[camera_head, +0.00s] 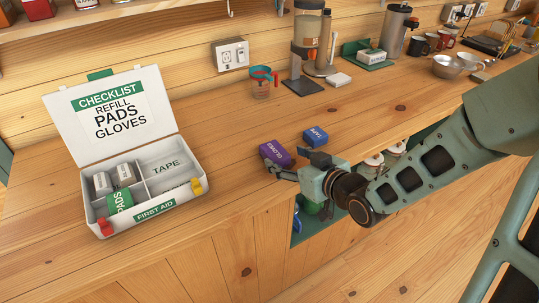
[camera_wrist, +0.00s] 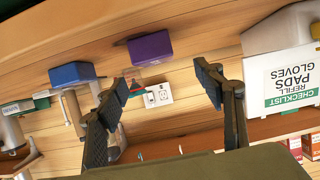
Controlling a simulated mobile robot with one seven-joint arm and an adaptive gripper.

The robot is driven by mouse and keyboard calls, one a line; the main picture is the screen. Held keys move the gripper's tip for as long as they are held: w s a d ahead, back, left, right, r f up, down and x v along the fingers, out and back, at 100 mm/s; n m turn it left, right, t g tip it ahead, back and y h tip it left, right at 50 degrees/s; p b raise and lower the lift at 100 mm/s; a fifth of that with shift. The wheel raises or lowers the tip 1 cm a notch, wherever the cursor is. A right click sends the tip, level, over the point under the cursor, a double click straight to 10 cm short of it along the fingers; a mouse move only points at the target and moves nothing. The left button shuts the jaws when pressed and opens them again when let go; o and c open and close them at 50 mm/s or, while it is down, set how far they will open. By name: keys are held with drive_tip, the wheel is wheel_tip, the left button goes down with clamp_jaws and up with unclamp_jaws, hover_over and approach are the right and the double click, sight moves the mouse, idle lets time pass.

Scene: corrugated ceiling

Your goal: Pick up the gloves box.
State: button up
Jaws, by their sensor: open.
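The purple gloves box (camera_head: 271,152) sits on the wooden counter near its front edge. It also shows in the wrist view (camera_wrist: 150,48), upside down, beyond the fingertips and roughly between them across the picture. My gripper (camera_head: 296,165) is just to the right of the box in the head view, with its fingers spread. In the wrist view my gripper (camera_wrist: 162,83) is open with nothing between the fingers. I cannot tell whether a finger touches the box.
A blue tape box (camera_head: 315,136) stands close behind, to the right. An open first aid case (camera_head: 187,196) lies at left, holding pads and small rolls. A measuring cup (camera_head: 261,84) and a coffee maker (camera_head: 306,45) stand farther back. Counter between case and gloves box is clear.

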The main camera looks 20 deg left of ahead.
sight(276, 152)
drive_tip(key=x, duration=0.8)
drive_tip(key=shift+w+d+f, duration=0.1)
drive_tip(key=shift+w+f, duration=0.15)
drive_tip(key=shift+f, duration=0.1)
drive_tip(key=c, duration=1.3)
